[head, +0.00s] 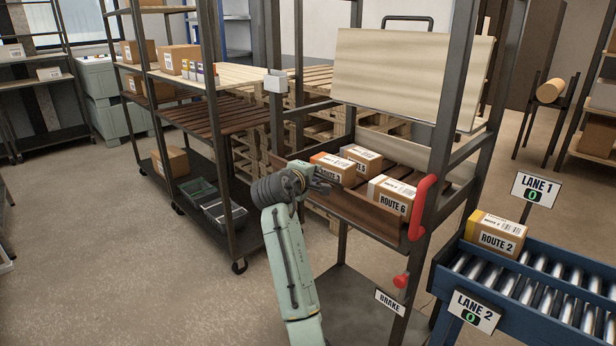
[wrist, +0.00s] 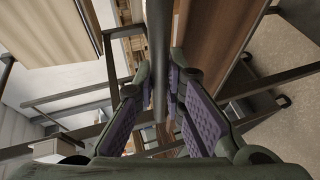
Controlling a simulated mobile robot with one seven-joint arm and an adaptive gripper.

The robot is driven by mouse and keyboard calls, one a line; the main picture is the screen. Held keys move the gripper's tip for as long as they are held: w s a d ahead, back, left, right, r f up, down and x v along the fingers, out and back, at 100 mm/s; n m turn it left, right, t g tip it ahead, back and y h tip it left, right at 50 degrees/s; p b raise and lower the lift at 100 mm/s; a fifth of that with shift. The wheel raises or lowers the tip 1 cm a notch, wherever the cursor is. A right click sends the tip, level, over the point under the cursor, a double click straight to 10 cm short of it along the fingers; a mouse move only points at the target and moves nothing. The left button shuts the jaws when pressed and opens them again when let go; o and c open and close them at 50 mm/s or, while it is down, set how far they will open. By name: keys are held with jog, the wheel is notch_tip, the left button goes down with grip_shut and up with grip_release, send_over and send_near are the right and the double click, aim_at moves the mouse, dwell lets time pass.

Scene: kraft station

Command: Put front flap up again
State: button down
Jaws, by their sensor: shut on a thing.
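The front flap (head: 362,214) is a brown panel with a dark edge along the near side of the cart's box shelf. It leans outward a little, its exact angle hard to tell. My gripper (head: 322,182) is at the flap's left part, in front of the orange-topped box. In the wrist view my gripper's purple-padded fingers (wrist: 160,110) are closed around a dark bar (wrist: 158,45). A brown panel (wrist: 215,35) lies beside the bar. The bar seems to be the flap's edge, but I cannot tell surely. My gripper hides part of the flap's left end.
An orange-topped box (head: 333,168), another box (head: 361,157) and the ROUTE 6 box (head: 391,196) sit on the shelf behind the flap. A red handle (head: 421,207) is on the cart's right post. The roller conveyor (head: 545,280) stands at right. Floor at left front is clear.

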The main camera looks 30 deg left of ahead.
jog(key=shift+w+d+r+m+g, duration=0.1)
jog(key=shift+w+d+m+g, duration=0.1)
jog(key=shift+w+g, duration=0.35)
jog(key=shift+w+d+r+m+g, duration=0.1)
jog(key=shift+w+d+g, duration=0.15)
jog(key=shift+w+g, duration=0.25)
jog(key=shift+w+d+r+m+g, duration=0.1)
jog(key=shift+w+d+g, duration=0.2)
jog(key=shift+w, duration=0.4)
jog(key=shift+w+r, duration=0.1)
jog(key=c, duration=1.7)
grip_release()
jog(key=shift+w+d, duration=0.1)
jog(key=shift+w, duration=0.05)
jog(key=shift+o, duration=0.2)
jog(key=shift+s, duration=0.4)
jog(key=v, duration=1.1)
jog(key=shift+r, duration=0.3)
jog(key=shift+d, duration=0.1)
